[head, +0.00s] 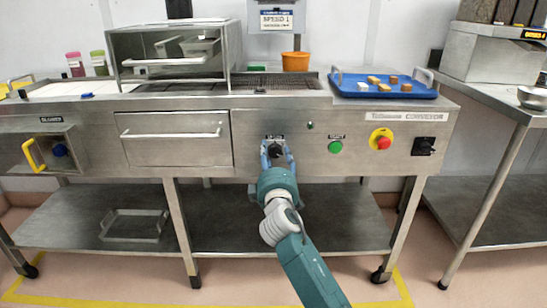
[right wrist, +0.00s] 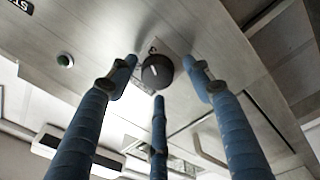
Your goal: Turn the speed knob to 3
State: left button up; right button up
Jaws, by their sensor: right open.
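The speed knob (head: 275,151) is a small dark round knob on the steel front panel of the conveyor. It shows larger in the right wrist view (right wrist: 157,72), with a pale mark on its face. My right gripper (head: 277,153) is in front of the panel, with its blue fingers open around the knob. In the right wrist view the fingertips stand to either side of the knob and below it; I cannot tell whether any touches it. A sign (head: 276,20) on the wall reads SPEED 1. My left gripper is not in view.
Right of the knob are a green button (head: 335,147), a red stop button on yellow (head: 381,140) and a black switch (head: 424,146). A drawer (head: 174,139) is to the left. On top stand a blue tray (head: 384,92) with several small blocks and an orange pot (head: 295,62).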

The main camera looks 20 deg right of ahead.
jog(key=v, duration=1.2)
